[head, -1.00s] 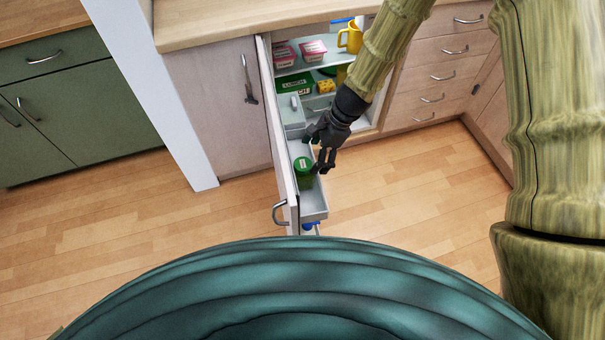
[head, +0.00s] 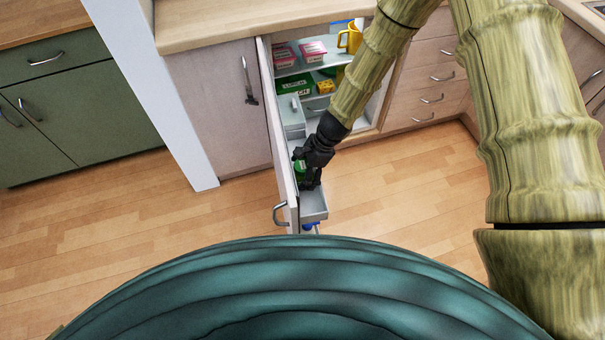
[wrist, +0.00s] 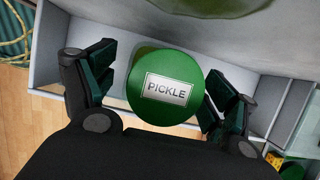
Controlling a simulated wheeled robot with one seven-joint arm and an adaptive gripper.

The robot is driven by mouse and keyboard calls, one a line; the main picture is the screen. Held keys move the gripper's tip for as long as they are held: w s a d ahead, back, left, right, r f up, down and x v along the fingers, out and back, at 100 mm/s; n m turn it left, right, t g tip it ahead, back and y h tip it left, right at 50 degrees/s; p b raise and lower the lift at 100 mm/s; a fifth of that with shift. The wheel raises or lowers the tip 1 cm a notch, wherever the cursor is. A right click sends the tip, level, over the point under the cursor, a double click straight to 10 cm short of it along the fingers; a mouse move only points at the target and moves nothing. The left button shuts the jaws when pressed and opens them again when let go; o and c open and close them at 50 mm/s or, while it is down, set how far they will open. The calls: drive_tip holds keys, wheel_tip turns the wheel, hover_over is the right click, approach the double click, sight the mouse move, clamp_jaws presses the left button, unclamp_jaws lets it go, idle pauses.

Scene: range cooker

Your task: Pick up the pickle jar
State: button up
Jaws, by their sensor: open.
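The pickle jar (wrist: 165,108) shows in the wrist view as a round green lid with a "PICKLE" label. It stands in the white door bin (head: 314,208) of the open fridge door. In the head view only a green part of the jar (head: 299,169) shows beside my gripper (head: 307,178), which hides the rest. My gripper (wrist: 160,95) is open, with one finger on each side of the lid in the wrist view. A gap shows on the left; on the right the finger is very near the lid, and I cannot tell whether it touches.
The open fridge door (head: 277,130) stands close to the left of my gripper. Fridge shelves hold pink tubs (head: 312,50), a green lunch box (head: 295,83) and a yellow jug (head: 350,38). Open wooden floor (head: 400,180) lies to the right.

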drive_tip(key=shift+a+f, duration=0.1)
drive_tip(key=shift+f, duration=0.15)
drive_tip(key=c, duration=1.4)
drive_tip(key=shift+c, duration=0.2)
drive_tip(key=shift+r, duration=0.15)
